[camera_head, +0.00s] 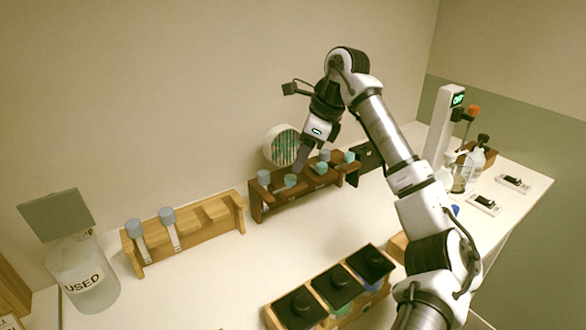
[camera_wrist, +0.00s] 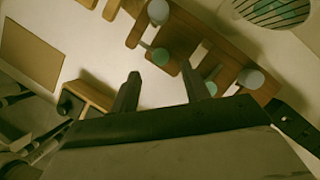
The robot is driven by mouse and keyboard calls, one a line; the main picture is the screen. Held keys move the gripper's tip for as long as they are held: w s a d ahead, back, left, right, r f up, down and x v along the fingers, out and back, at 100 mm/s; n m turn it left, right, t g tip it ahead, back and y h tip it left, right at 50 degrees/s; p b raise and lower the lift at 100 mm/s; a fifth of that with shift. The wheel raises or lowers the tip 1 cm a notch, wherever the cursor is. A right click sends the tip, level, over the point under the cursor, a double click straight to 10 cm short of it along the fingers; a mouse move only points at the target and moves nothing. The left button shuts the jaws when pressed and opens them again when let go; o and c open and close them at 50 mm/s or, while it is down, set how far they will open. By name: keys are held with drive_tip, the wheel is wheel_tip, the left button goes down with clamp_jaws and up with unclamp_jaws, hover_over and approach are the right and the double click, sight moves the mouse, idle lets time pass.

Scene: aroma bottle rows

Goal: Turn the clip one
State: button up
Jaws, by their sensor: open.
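My gripper (camera_head: 300,163) is open above the dark wooden rack (camera_head: 262,212), pointing down. In the wrist view its two dark fingers (camera_wrist: 162,92) stand apart with nothing held between them. The rack holds several pieces with blue-grey or teal round tops; one grey top (camera_head: 264,177) is at its left end and a teal top (camera_head: 290,181) is just below my gripper. In the wrist view a teal top (camera_wrist: 160,57) lies just beyond the fingers, and a grey top (camera_wrist: 250,78) is to the right. I cannot tell which part is the clip.
A light wooden rack (camera_head: 190,238) with two grey-topped pieces stands to the left, beside a clear USED bin (camera_head: 84,278). A round striped disc (camera_head: 282,146) is behind the dark rack. Black-lidded boxes (camera_head: 338,285) are in front. Bottles (camera_head: 477,157) and white cards (camera_head: 484,204) are at right.

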sight(291, 176)
drive_tip(key=shift+p+x, duration=0.45)
drive_tip(key=shift+x, duration=2.25)
drive_tip(key=c, duration=1)
